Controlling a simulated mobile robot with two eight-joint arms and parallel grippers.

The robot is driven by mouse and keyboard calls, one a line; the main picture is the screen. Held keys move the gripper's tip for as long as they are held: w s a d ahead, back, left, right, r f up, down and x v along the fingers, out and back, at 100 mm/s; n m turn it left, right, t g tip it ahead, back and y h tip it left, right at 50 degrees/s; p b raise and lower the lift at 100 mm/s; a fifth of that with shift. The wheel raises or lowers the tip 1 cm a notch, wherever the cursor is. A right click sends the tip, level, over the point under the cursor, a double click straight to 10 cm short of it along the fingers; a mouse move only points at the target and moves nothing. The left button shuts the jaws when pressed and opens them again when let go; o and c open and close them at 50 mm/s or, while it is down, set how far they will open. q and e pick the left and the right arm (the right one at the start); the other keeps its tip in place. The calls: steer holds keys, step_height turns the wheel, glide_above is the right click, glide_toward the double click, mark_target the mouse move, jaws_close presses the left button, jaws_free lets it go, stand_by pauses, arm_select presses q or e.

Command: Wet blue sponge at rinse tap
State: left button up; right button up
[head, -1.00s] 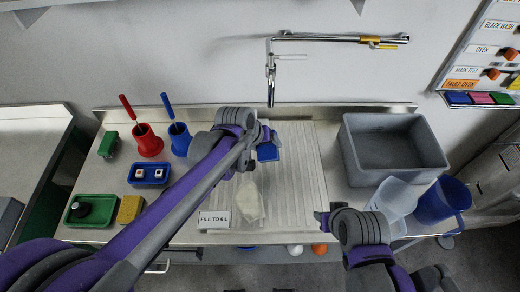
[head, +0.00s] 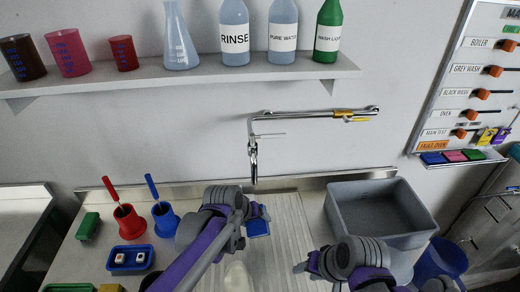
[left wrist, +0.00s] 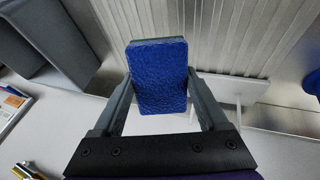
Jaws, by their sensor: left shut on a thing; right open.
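The blue sponge (head: 257,228) is in my left gripper (head: 252,212), above the ribbed drainboard. In the left wrist view the sponge (left wrist: 158,78) sits between both fingers of the left gripper (left wrist: 160,85), which are shut on it. The rinse tap (head: 254,150) hangs from the wall above and behind the sponge, its spout pointing down with a gap between them. Its yellow-marked valve (head: 350,115) is at the right end of the pipe. My right gripper (head: 302,268) is open and empty at the right part of the drainboard.
A grey basin (head: 345,225) stands right of the drainboard (head: 285,235). Red (head: 130,222) and blue (head: 166,220) holders with sticks stand at left. A shelf (head: 190,78) with bottles is above. A labelled switch panel (head: 470,80) is at right.

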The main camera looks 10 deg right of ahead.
steer(key=w+a+r+m+g+y, duration=0.2)
steer(key=w+a+r+m+y, duration=0.15)
steer(key=w+r+m, duration=0.35)
steer(key=m+g+y, duration=0.2)
steer(key=m+y, duration=0.5)
steer(key=y, duration=0.5)
glide_toward(261, 136)
steer(key=a, duration=1)
steer(key=shift+w+f, duration=0.2)
steer(key=shift+d, duration=0.1)
jaws_close()
